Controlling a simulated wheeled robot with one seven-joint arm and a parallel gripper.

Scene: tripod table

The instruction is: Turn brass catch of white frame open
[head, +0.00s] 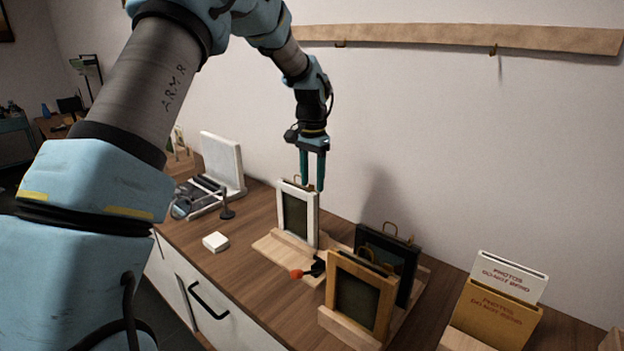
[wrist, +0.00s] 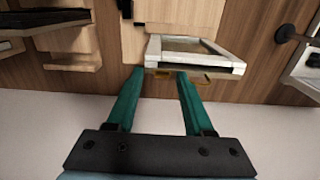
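The white frame (head: 312,221) stands upright in a pale wooden base (head: 268,244), its dark panel facing the front. My gripper (head: 312,188) points straight down at the frame's top edge, with its teal fingers apart and nothing held. In the wrist view the fingertips (wrist: 160,73) are at the near edge of the white frame (wrist: 192,65). A small brass part, likely the catch (wrist: 163,73), shows between the tips. A thin brass loop (wrist: 208,81) shows just right of the right finger. Whether a finger touches the brass cannot be told.
A wooden frame (head: 384,306) and a black frame (head: 412,268) stand to the right, each with a brass loop on top. A screwdriver with an orange end (head: 297,274) lies in front. A white block (head: 215,242) and dark stand (head: 227,213) are left. A photo box (head: 495,318) is far right.

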